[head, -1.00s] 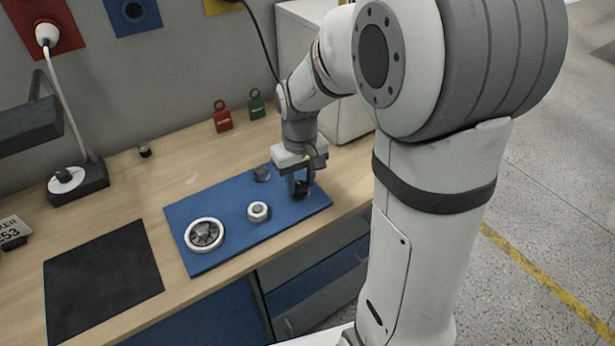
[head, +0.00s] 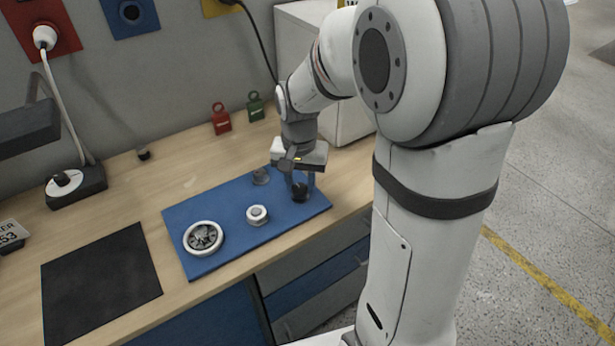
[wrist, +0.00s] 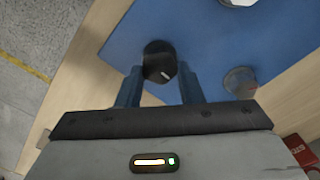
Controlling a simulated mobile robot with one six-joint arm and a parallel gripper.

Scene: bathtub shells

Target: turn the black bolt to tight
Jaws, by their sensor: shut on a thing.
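The black bolt (head: 299,193) stands at the right end of the blue board (head: 222,204). My gripper (head: 303,183) points down over the bolt. In the wrist view, my gripper's two blue fingers (wrist: 159,77) lie on either side of the head, shut on it. The finger tips are partly hidden by the head. The bolt's shank is hidden.
On the same board are a grey knob (head: 261,176), a white nut-like knob (head: 257,215) and a white-rimmed dial (head: 203,237). Red (head: 221,119) and green (head: 255,106) padlocks stand behind. A black mat (head: 101,280) lies left.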

